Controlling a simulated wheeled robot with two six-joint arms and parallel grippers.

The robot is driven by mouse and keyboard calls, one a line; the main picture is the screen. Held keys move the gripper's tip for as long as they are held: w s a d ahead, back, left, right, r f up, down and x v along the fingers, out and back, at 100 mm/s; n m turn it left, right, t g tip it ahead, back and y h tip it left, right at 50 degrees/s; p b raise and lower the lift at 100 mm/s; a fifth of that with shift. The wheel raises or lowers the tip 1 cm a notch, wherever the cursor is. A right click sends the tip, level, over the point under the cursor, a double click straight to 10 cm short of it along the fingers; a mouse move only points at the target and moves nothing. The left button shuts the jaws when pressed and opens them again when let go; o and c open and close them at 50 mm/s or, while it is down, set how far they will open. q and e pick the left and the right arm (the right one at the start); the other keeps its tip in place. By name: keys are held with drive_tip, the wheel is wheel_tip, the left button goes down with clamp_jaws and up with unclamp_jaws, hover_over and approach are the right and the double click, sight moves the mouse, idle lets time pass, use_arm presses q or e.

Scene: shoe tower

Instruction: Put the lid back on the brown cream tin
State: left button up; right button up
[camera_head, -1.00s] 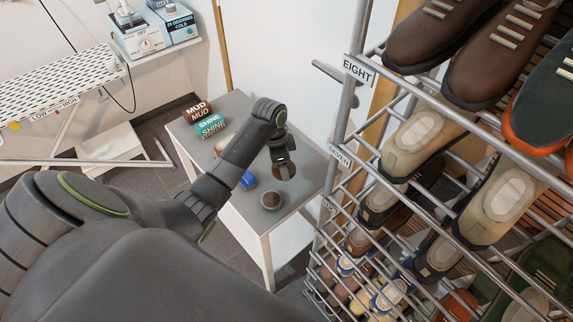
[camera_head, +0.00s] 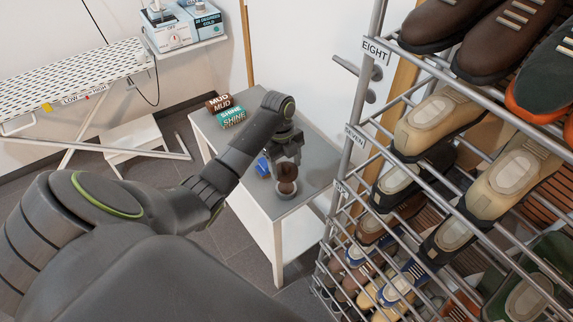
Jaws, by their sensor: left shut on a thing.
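The cream tin (camera_head: 287,195) is a small round grey tin on the grey table, with brown at its top. My left gripper (camera_head: 287,162) is shut on a brown round lid (camera_head: 286,172). The lid overlaps the far part of the tin in the picture; I cannot tell whether the two touch or a small gap is between them. Part of the tin's opening is hidden behind the lid. My right gripper is not in view.
The table (camera_head: 313,160) also bears a blue thing (camera_head: 262,167) beside the gripper and brown MUD (camera_head: 218,102) and teal SHINE (camera_head: 232,117) boxes at the back left. A metal shoe rack (camera_head: 357,125) stands close on the right.

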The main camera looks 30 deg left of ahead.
use_arm(q)
drive_tip(key=shift+f+b, duration=2.05)
drive_tip(key=shift+b, duration=0.2)
drive_tip(key=shift+f+b, duration=0.45)
drive_tip(key=shift+f, duration=0.6)
drive_tip(key=shift+r+p, duration=0.1)
drive_tip(key=shift+p, duration=0.55)
drive_tip(key=shift+f+p, duration=0.25)
drive_tip(key=shift+p, duration=0.35)
drive_tip(key=o, duration=1.3)
drive_tip(key=shift+c, duration=0.2)
drive_tip(key=shift+r, duration=0.1)
